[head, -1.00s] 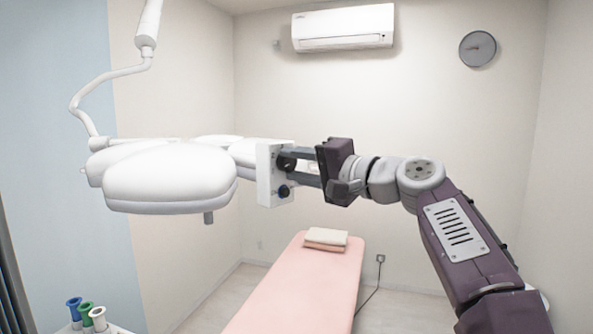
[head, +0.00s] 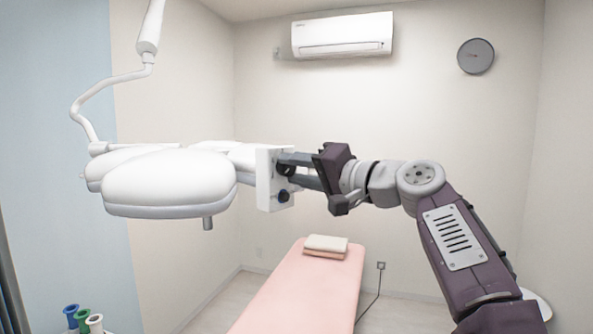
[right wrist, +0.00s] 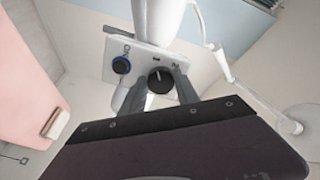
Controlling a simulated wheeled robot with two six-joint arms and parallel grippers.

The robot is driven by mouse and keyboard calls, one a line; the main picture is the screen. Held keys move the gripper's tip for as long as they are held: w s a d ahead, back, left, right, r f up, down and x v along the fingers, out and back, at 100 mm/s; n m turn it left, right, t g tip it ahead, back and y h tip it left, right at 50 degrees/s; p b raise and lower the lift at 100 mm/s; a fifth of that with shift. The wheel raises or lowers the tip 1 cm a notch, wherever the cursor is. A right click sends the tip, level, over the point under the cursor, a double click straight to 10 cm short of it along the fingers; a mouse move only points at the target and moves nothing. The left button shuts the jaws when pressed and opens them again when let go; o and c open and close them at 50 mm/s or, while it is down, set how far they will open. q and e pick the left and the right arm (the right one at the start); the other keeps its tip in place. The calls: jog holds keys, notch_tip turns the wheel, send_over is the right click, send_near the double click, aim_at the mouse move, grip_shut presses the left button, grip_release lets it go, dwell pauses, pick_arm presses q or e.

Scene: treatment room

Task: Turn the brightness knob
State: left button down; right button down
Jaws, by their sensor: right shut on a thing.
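A white surgical lamp (head: 168,182) hangs from a white arm at the left of the head view. A white control panel (head: 267,180) sits on its right side. The panel carries a black knob (right wrist: 160,80) with a white pointer line, and a dark blue button (right wrist: 121,65) marked "ON" beside it. My right gripper (right wrist: 158,85) is shut on the black knob, one finger on each side of it. In the head view the right gripper (head: 290,170) reaches the panel from the right, and its fingers partly hide the knob. My left gripper is not in view.
A pink treatment bed (head: 300,290) with folded towels (head: 325,245) stands below. Colored bottles (head: 83,319) are at the lower left. An air conditioner (head: 342,35) and a clock (head: 476,56) are on the walls. The space between arm and bed is clear.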

jog(key=c, duration=1)
grip_release()
jog(key=shift+o, duration=0.4)
jog(key=shift+w+a, duration=0.1)
jog(key=shift+a, duration=0.1)
jog(key=shift+d, duration=0.1)
jog(key=b+v, duration=0.3)
jog(key=v, duration=0.5)
jog(key=shift+s+d, duration=0.25)
jog(key=shift+s, duration=0.1)
